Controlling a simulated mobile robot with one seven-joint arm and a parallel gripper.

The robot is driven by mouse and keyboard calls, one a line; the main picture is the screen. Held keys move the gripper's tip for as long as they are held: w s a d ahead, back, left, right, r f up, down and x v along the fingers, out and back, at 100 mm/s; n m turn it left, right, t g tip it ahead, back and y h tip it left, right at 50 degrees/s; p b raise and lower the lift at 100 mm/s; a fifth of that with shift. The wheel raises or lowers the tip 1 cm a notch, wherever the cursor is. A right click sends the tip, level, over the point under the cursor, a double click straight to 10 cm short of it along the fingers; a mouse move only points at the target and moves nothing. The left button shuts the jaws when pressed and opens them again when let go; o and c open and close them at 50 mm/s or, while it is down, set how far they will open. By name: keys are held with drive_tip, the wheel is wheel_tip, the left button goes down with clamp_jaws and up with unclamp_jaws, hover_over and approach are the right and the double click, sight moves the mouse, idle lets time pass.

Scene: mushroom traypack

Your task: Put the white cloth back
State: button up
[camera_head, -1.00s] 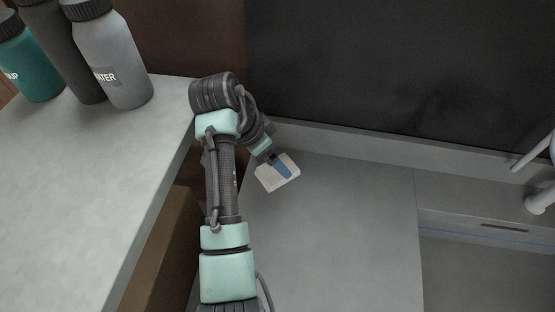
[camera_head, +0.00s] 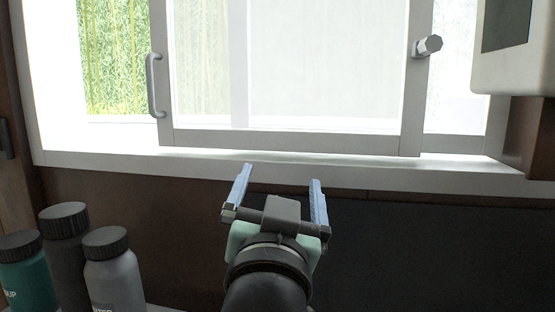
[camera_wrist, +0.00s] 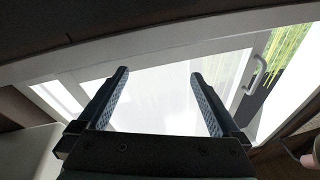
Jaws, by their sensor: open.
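My gripper (camera_head: 280,177) is raised in front of the window, with its two blue fingers spread wide and nothing between them. The wrist view shows the same open, empty gripper (camera_wrist: 160,74) with the bright window behind it. The white cloth is not seen in either view now. The counter where a white and blue piece lay at my gripper earlier is out of view.
A sliding window (camera_head: 290,139) with a handle (camera_head: 154,85) spans the back above a white sill (camera_head: 120,162). Several bottles, one grey (camera_head: 112,275), stand at lower left. A white box-shaped unit (camera_head: 525,70) hangs at upper right.

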drive_tip(key=s+r+n+t+y, duration=0.1)
drive_tip(key=s+r+n+t, duration=0.2)
drive_tip(key=s+r+t, duration=0.4)
drive_tip(key=s+r, duration=0.6)
drive_tip(key=s, duration=0.2)
drive_tip(key=shift+a+r+n, duration=0.15)
drive_tip(key=shift+r+n, duration=0.1)
drive_tip(key=shift+n, duration=0.05)
wheel_tip(320, 180, up, 6)
drive_tip(key=p, duration=0.5)
drive_tip(key=shift+f+p, duration=0.1)
drive_tip(key=shift+p, duration=0.3)
